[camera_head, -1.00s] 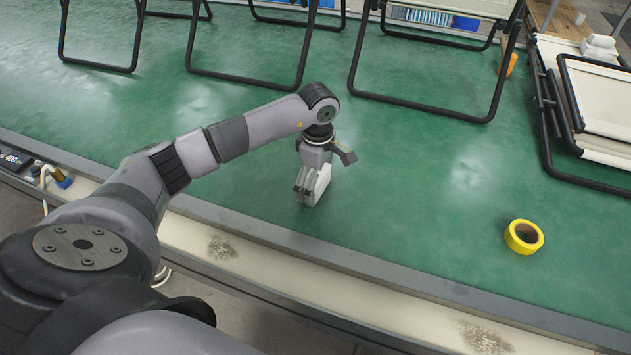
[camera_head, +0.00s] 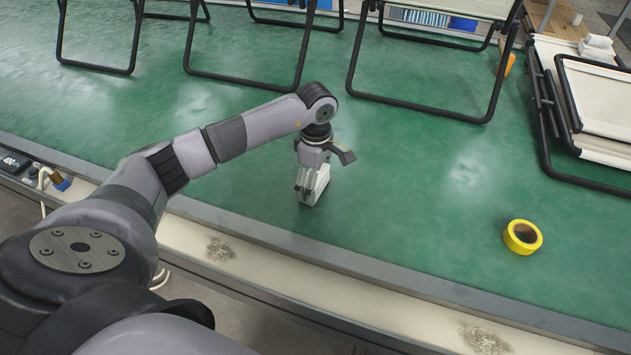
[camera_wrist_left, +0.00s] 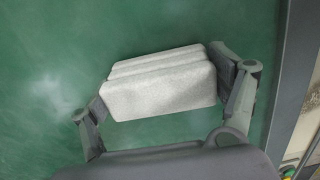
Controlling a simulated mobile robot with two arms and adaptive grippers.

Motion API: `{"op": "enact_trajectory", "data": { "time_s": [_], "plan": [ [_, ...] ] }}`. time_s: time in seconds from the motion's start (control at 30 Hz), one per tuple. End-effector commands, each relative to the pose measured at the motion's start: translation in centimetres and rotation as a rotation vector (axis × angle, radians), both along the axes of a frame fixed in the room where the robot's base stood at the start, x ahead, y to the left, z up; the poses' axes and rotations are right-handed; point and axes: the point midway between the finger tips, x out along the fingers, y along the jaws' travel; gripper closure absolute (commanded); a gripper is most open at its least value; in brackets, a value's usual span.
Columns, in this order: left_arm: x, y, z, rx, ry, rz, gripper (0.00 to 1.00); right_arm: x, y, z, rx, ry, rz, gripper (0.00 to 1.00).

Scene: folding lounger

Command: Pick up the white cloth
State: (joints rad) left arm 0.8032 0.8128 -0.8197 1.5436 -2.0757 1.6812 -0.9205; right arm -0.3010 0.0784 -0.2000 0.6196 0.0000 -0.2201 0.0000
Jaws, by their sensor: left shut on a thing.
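The white cloth (camera_wrist_left: 160,88) is a thick folded block. In the left wrist view it lies between the two fingers of my left gripper (camera_wrist_left: 165,92), with a finger against each end. In the head view the cloth (camera_head: 318,187) shows below my left gripper (camera_head: 312,185), partly hidden by the fingers. The gripper is shut on it and points down at the green table (camera_head: 400,220). I cannot tell whether the cloth touches the table. My right gripper is not in view.
A yellow tape roll (camera_head: 522,237) lies to the right on the table. Black-framed folding loungers (camera_head: 420,108) stand along the back, and folded ones (camera_head: 590,110) lie at the right. A small orange object (camera_head: 507,63) is at the back right. The table around the gripper is clear.

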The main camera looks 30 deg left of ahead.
Motion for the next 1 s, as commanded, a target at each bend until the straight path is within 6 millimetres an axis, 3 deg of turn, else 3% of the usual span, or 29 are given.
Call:
{"op": "enact_trajectory", "data": {
  "time_s": [0.27, 0.7, 0.8, 1.0],
  "plan": [
    [0.2, 0.0, 4.1, 0.0, -0.006, 0.0, 0.41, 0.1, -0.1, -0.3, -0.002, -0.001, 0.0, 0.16],
    [0.1, 0.0, 16.1, -0.001, -0.005, 0.0, 0.41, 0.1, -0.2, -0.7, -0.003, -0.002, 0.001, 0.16],
    [0.1, 0.0, 18.0, 0.0, -0.005, 0.0, 0.41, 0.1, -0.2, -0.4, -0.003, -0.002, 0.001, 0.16],
    [0.0, 0.0, 19.5, 0.0, -0.001, 0.0, 0.41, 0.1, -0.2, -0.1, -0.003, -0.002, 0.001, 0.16]
  ]
}}
